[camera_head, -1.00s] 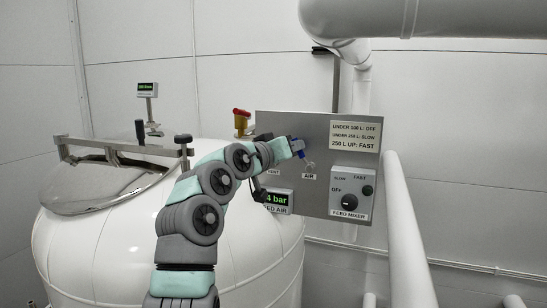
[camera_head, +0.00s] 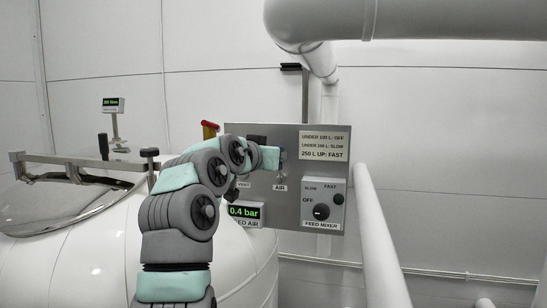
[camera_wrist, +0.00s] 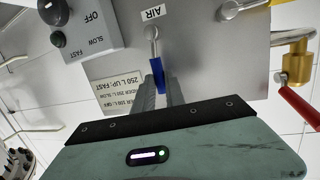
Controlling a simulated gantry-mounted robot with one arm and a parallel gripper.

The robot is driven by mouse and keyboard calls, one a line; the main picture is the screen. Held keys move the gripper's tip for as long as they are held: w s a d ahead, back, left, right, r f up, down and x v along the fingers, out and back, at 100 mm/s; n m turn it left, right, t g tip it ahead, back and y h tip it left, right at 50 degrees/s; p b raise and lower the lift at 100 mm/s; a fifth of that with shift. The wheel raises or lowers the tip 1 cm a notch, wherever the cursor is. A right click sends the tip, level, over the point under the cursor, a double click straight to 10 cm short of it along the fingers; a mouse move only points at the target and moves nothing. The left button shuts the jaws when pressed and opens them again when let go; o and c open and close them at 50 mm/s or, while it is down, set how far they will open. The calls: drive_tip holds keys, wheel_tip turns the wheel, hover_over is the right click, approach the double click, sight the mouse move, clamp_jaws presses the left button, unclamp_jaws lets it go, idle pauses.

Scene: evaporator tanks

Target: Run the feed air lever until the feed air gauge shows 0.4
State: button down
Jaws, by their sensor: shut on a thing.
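The feed air gauge (camera_head: 245,211) is a small dark display with green digits below the panel's left part; it reads 0.4 bar. The feed air lever (camera_wrist: 157,74) has a blue handle on a metal stem, by the AIR label (camera_wrist: 153,12). My gripper (camera_wrist: 160,92) is shut on the blue handle in the wrist view, with its fingers on either side of it. In the head view my gripper (camera_head: 281,156) is at the panel just above the AIR label, and my wrist hides most of the lever.
The grey panel (camera_head: 315,175) carries a FEED MIXER box with a black knob (camera_head: 321,212) right of the lever. A red-handled brass valve (camera_wrist: 299,70) and a yellow lever end (camera_wrist: 256,4) lie beside it. The white tank (camera_head: 100,260) fills the lower left.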

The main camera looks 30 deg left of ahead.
drive_tip(key=shift+d, duration=0.1)
drive_tip(key=c, duration=1.4)
unclamp_jaws()
drive_tip(key=b+v, duration=0.3)
drive_tip(key=v, duration=0.7)
drive_tip(key=shift+s+r, duration=0.1)
drive_tip(key=shift+s, duration=0.25)
